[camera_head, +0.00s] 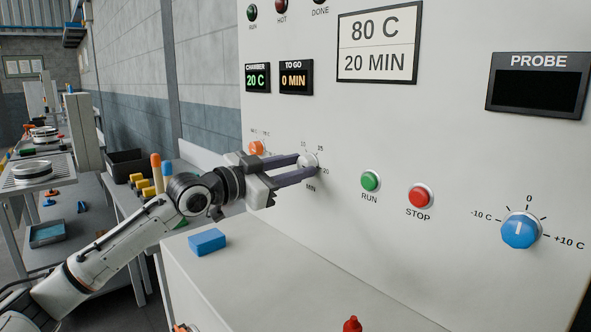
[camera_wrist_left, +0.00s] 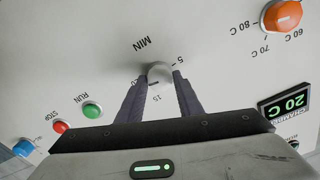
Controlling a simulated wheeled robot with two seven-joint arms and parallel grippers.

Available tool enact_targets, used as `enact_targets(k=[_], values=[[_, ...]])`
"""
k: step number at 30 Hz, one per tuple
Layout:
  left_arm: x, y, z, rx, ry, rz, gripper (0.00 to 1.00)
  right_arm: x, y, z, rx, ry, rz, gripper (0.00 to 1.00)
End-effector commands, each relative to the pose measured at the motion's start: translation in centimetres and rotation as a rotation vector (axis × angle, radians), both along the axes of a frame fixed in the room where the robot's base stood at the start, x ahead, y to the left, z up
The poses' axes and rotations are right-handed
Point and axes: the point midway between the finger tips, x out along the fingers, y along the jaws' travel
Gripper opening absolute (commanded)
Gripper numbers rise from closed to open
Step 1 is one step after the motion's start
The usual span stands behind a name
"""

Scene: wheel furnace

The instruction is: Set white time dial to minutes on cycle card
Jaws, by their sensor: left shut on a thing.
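The dial also shows between the fingertips in the left wrist view (camera_wrist_left: 158,72), where the fingers hide part of the scale. I cannot tell which number its pointer faces. The cycle card (camera_head: 377,44) reads 80 C and 20 MIN. The TO GO display (camera_head: 296,77) reads 0 MIN. My right gripper is not in view.
The orange temperature dial (camera_head: 257,148) is close left of my gripper. The green RUN button (camera_head: 371,181), red STOP button (camera_head: 420,196) and blue dial (camera_head: 520,230) are to the right. A blue block (camera_head: 207,242) lies on the ledge below.

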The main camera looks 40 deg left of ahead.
Motion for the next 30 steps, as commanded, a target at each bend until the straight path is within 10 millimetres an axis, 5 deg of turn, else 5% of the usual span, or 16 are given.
enact_targets(k=[17,18,21,30], values=[[0.01,-0.05,-0.1,0.037,-0.001,0.0,0.1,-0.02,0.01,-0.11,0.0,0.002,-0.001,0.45],[0.01,-0.05,-0.1,0.037,-0.001,-0.001,0.34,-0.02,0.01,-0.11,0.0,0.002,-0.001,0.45],[0.0,-0.04,-0.09,0.036,-0.001,0.0,0.51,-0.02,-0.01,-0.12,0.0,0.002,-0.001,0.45],[-0.05,-0.01,-0.05,0.035,-0.002,0.0,0.51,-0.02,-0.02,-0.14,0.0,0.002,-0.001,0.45]])
